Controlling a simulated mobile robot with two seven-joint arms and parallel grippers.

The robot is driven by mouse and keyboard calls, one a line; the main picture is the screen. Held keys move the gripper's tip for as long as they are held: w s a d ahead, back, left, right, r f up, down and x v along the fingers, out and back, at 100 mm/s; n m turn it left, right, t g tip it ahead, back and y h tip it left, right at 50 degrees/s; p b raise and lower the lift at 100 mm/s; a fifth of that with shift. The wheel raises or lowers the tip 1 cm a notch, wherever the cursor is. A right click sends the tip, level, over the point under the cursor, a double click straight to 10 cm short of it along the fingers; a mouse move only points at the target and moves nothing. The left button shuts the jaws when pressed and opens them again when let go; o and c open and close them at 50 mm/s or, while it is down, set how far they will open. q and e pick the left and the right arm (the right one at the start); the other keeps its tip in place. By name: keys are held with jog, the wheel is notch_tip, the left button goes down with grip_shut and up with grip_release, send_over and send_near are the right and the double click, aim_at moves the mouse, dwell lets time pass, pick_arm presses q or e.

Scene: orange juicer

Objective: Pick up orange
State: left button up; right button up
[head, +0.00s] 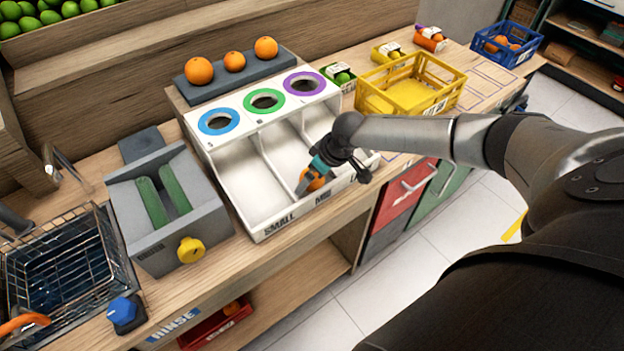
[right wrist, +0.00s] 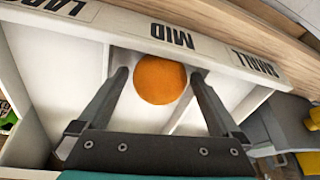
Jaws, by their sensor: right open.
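An orange (head: 312,181) lies in the middle compartment, marked MID, of the white sorting tray (head: 262,229), near the labelled front wall. It also shows in the right wrist view (right wrist: 160,80). My right gripper (head: 308,186) reaches down into that compartment. In the right wrist view its two fingers (right wrist: 160,84) are apart, one on each side of the orange, with visible gaps beside it. In the head view the gripper partly hides the orange. My left gripper is not in view.
Three oranges (head: 235,62) sit on a grey block behind the tray's coloured rings. A grey juicer-like device (head: 168,205) and wire basket (head: 65,265) stand left. A yellow crate (head: 410,88) stands right. Low divider walls bound the compartment.

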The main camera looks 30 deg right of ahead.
jog(key=shift+c, duration=0.2)
jog(key=c, duration=1.4)
jog(key=shift+c, duration=0.2)
jog(key=shift+r, duration=0.1)
